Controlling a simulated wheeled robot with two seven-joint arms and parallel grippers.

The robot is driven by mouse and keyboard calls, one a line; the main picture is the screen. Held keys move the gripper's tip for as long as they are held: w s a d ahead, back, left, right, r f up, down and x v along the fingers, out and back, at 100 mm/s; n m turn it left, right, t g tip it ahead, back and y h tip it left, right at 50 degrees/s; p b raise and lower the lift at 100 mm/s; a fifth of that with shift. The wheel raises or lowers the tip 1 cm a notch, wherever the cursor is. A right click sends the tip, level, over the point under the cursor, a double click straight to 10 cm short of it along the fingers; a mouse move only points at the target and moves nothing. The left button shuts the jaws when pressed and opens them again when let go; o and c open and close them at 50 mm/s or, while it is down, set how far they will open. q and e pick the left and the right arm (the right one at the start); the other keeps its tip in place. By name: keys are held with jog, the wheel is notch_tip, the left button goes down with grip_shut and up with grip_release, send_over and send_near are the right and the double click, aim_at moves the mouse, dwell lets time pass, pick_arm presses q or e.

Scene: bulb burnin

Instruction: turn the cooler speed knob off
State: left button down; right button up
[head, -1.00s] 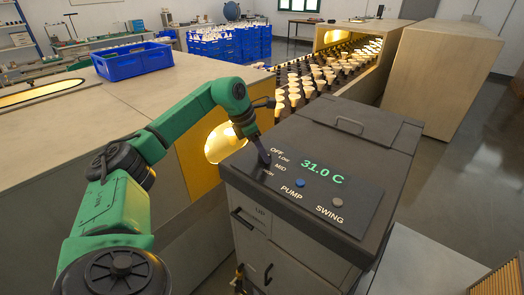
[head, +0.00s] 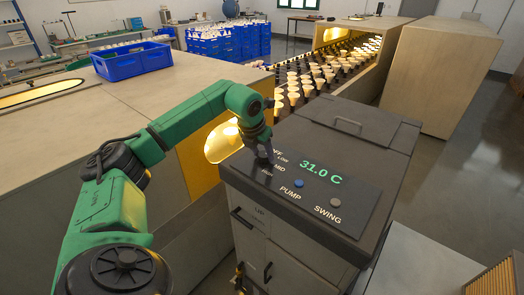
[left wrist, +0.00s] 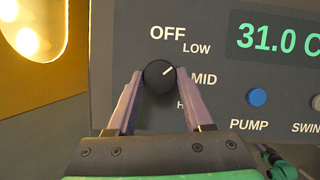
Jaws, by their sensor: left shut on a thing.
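The cooler (head: 330,136) is a dark grey box with a control panel on top. Its speed knob (left wrist: 159,77) is round and black with a white pointer mark. In the left wrist view the mark points up and right, roughly toward LOW, not at OFF. My left gripper (left wrist: 159,80) is shut on the knob, one finger on each side. The HIGH label is partly hidden by a finger. In the head view my left gripper (head: 264,156) is over the panel's left edge and hides the knob. My right gripper is not in view.
The panel has a green 31.0 C display (head: 320,173), a blue PUMP button (head: 299,183) and a grey SWING button (head: 335,202). A wooden cabinet with a lit round opening (head: 222,142) stands close on the left. A blue crate (head: 132,61) sits on it.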

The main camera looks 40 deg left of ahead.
pick_arm(q)
jog(key=n+y, duration=0.1)
jog(key=n, duration=0.3)
jog(key=shift+w+d+r+n+g+y+p, duration=0.1)
jog(key=shift+w+d+n+g+y+p, duration=0.1)
jog(key=shift+n+g+y+p, duration=0.15)
jog(key=n+g+y, duration=0.1)
jog(key=n, duration=0.3)
jog(key=shift+n, duration=0.25)
jog(key=shift+g+y, duration=0.25)
jog(key=shift+c, duration=1.4)
grip_release()
jog(key=shift+d, duration=0.1)
